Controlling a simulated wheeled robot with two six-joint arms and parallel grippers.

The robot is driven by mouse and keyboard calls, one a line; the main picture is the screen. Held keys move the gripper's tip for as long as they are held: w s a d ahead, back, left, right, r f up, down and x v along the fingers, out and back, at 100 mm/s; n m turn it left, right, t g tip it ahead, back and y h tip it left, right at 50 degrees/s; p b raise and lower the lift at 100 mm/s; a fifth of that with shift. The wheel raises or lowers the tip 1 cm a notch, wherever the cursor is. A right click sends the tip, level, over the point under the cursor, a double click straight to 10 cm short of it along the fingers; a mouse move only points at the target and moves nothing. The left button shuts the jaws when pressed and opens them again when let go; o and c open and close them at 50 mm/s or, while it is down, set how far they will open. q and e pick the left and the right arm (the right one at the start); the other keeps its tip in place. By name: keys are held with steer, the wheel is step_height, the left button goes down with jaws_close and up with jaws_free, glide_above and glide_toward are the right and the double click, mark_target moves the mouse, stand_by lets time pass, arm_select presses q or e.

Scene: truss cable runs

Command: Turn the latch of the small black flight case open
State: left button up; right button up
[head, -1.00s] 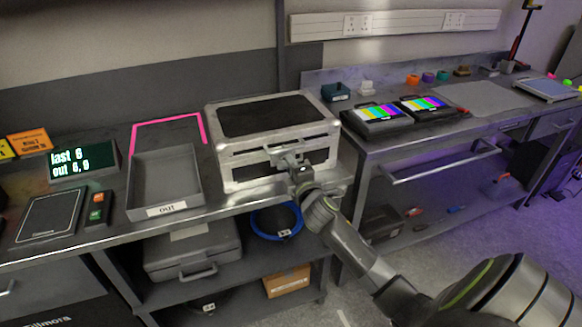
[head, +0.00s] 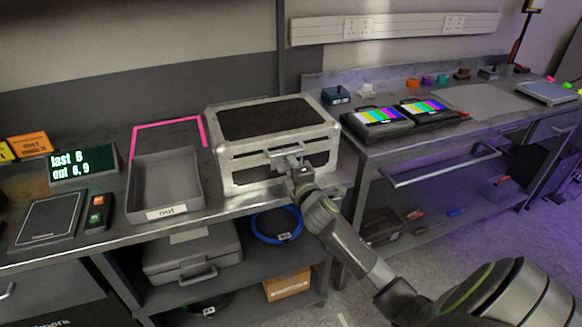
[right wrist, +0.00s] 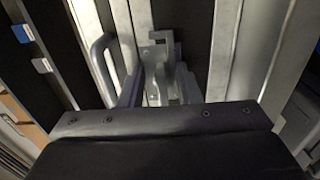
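The small black flight case (head: 236,119) has silver metal edges and stands closed on the bench. My right gripper (head: 291,162) is at the middle of its front face, by the handle and latch. In the right wrist view, a grey metal latch (right wrist: 158,55) shows just ahead of the dark gripper body, beside the curved handle bar (right wrist: 101,62). The fingertips blend with the grey latch parts, so I cannot tell whether they are open or shut on it. My left gripper is not in view.
A grey tray marked "out" (head: 166,212) stands left of the case, by a pink marked outline (head: 166,123). A display (head: 83,166) stands farther left. Two colour-bar monitors (head: 378,116) sit on the right-hand bench. A lower shelf holds a grey case (head: 190,253) and blue cable (head: 258,231).

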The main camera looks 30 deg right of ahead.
steer(key=shift+s, duration=0.15)
steer(key=shift+s+a+f, duration=0.1)
steer(key=shift+s, duration=0.15)
steer(key=b+v, duration=0.1)
steer(key=v, duration=1.5)
steer(key=shift+s+a, duration=0.2)
steer(key=shift+s, duration=0.1)
